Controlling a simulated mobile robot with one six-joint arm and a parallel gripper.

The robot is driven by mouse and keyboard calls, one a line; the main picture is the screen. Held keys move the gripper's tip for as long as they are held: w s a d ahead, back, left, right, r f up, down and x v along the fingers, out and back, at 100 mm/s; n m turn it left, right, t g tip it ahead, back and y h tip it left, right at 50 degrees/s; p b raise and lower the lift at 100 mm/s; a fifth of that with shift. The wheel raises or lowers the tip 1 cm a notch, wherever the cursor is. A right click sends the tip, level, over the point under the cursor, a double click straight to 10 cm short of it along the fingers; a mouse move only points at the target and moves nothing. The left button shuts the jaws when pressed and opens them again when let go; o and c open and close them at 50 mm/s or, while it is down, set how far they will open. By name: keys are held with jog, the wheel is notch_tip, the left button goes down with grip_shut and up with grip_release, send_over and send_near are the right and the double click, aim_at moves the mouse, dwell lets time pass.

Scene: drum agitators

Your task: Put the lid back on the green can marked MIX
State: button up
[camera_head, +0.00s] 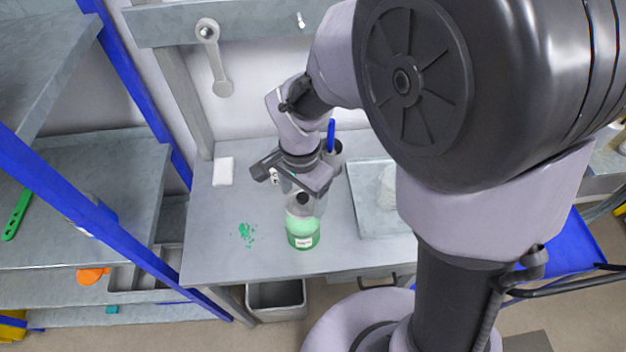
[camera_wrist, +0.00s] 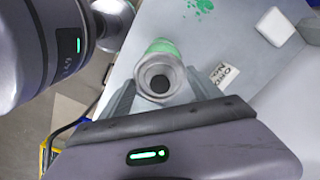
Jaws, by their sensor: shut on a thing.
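The green can (camera_head: 303,241) stands upright near the front of the bench, with a small white label too small to read. A grey round lid (camera_head: 313,206) with a black knob is directly above the can's top. My gripper (camera_head: 298,192) reaches down from above and is shut on the lid. In the wrist view the lid (camera_wrist: 145,77) sits between the two fingers of my gripper (camera_wrist: 160,88). A strip of the green can (camera_wrist: 160,46) shows past the lid. I cannot tell whether the lid touches the can's rim.
A green spill (camera_head: 247,234) lies left of the can. A white block (camera_head: 223,171) is at the back left. A grey tray (camera_head: 371,226) lies to the right, and a cup (camera_head: 334,158) with a blue tool stands behind. A blue-post shelf (camera_head: 140,250) borders the left.

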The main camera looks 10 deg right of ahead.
jog(key=f+b, duration=0.1)
jog(key=f, duration=0.1)
jog(key=f+b, duration=0.3)
jog(key=f, duration=0.1)
jog(key=shift+w+a+f+b, duration=0.1)
jog(key=shift+w+a+b, duration=0.15)
jog(key=shift+b, duration=0.15)
jog(key=shift+s, duration=0.1)
jog(key=shift+f+b, duration=0.25)
jog(key=shift+b, duration=0.35)
dwell(1.2)
jog(key=o, duration=1.4)
jog(key=shift+o, duration=0.3)
notch_tip(320, 180, up, 7)
jog(key=p, duration=0.5)
jog(key=shift+r+p, duration=0.1)
jog(key=shift+p, duration=0.2)
grip_shut()
